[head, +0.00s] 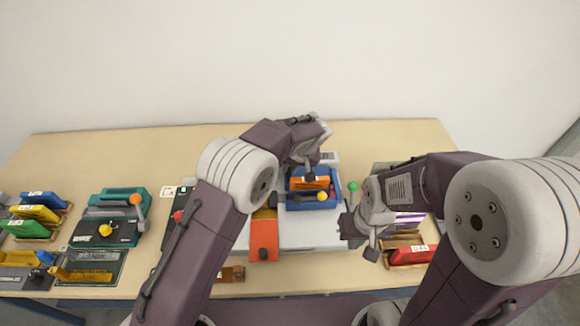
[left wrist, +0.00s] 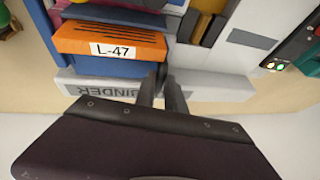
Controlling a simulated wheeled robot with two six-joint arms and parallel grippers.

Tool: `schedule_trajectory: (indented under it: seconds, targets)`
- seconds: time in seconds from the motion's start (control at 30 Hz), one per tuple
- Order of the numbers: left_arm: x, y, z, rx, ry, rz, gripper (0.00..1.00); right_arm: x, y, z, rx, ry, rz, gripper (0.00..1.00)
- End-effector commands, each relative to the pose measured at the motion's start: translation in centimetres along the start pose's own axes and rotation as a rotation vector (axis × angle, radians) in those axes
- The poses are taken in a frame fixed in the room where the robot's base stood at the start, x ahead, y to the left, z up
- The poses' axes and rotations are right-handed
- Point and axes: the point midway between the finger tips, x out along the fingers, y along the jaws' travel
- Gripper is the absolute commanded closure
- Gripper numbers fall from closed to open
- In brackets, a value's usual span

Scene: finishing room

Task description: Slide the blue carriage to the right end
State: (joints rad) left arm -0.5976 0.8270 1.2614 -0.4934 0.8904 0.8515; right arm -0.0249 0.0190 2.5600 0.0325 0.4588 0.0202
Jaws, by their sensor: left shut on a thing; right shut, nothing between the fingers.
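The blue carriage (head: 333,199) sits on the light grey binder machine (head: 325,241). An orange block (head: 296,184) labelled L-47 lies in it, and a yellow knob (head: 322,196) shows at its front. My left gripper (head: 310,176) is shut at the back of the carriage. In the left wrist view the fingers (left wrist: 163,72) meet beside the orange block (left wrist: 108,45), over the edge of the blue carriage (left wrist: 105,66); the exact grip is hidden. My right gripper (head: 362,240) is shut and empty, over the machine's right side.
A green-knobbed lever (head: 353,187) stands right of the carriage. An orange piece (head: 264,238) lies at the machine's left front. A teal fixture (head: 107,204), racks of coloured blocks (head: 38,214) and a red block (head: 410,255) occupy the table's sides. The back of the table is clear.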

Motion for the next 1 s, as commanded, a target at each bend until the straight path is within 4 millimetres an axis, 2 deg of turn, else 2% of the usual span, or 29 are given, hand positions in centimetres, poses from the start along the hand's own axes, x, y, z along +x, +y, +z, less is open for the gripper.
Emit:
schedule_trajectory:
  seconds: [0.17,0.2,0.27,0.53,0.63,0.9,1.0]
  targets:
    - [-0.3,0.3,-0.2,-0.001,0.008,0.01,1.0,0.0,0.0,0.0,0.0,0.0,0.0,1.0]
    - [-0.3,0.4,-0.2,-0.001,0.008,0.011,0.77,0.0,0.0,0.0,0.0,0.0,0.0,1.0]
    - [-0.3,0.4,-0.2,-0.001,0.007,0.01,0.64,0.0,0.0,0.0,0.0,0.0,0.0,1.0]
    - [-0.1,0.2,-0.1,-0.001,0.004,0.006,0.64,0.0,0.0,0.0,0.0,0.0,0.0,1.0]
    - [-0.8,0.3,-0.1,-0.001,0.005,0.006,0.64,0.2,0.0,0.0,0.0,0.0,0.0,1.0]
    - [-6.7,0.5,-0.1,-0.001,0.009,0.009,0.64,0.8,0.0,0.1,0.0,0.0,0.0,1.0]
    - [-8.3,0.5,-0.1,0.001,0.008,0.007,0.64,0.9,0.0,0.1,0.0,0.0,0.0,1.0]
